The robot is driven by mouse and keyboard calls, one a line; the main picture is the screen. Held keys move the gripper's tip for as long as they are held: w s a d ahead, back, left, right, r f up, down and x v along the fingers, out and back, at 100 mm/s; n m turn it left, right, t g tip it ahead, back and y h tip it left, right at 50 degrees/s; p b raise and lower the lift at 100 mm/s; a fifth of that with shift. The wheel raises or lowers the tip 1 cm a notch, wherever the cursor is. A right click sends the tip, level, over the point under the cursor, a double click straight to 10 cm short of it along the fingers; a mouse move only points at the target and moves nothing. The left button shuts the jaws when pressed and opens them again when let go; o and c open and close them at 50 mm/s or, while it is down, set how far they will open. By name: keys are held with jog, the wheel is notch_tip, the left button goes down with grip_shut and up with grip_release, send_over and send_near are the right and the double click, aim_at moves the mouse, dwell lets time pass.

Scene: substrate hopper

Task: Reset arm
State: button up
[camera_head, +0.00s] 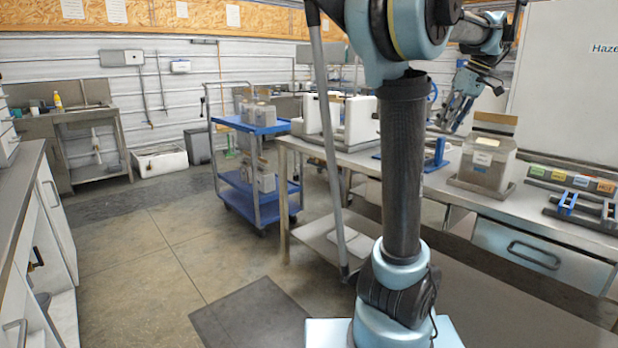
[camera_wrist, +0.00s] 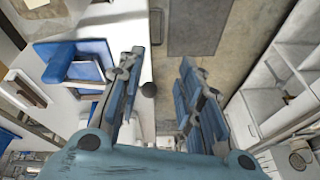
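My arm (camera_head: 403,170) rises from its pale blue base in the head view and bends over at the top toward the right. My gripper (camera_head: 455,118) hangs above the steel bench, to the left of a clear-walled bin (camera_head: 487,163) with a tan panel at its back. In the wrist view, my gripper (camera_wrist: 161,68) has its two blue-grey fingers apart, with nothing held between them. A small dark round thing (camera_wrist: 149,89) shows beside the left finger; I cannot tell what it is.
The steel bench (camera_head: 460,195) carries a blue stand (camera_head: 436,154), a white machine (camera_head: 345,120) and a rack with coloured labels (camera_head: 572,178). A blue cart (camera_head: 258,170) with several containers stands left of the bench. A white-fronted counter (camera_head: 50,215) lines the left.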

jog(key=s+a+f+m, duration=0.1)
jog(key=s+a+f, duration=0.3)
jog(key=a+f, duration=0.45)
jog(key=s+a+f+m+h, duration=0.1)
jog(key=s+a+f, duration=0.4)
jog(key=f, duration=0.3)
jog(key=s+a+f+m+h, duration=0.1)
jog(key=s+a+f, duration=0.4)
jog(key=f, duration=0.3)
jog(key=s+a+f+m+h, duration=0.1)
jog(key=s+a+f+m, duration=0.1)
jog(key=s+a+f, duration=0.3)
notch_tip(320, 180, down, 4)
jog(key=shift+s+r, duration=0.15)
jog(key=shift+s, duration=0.3)
jog(key=shift+a, duration=0.1)
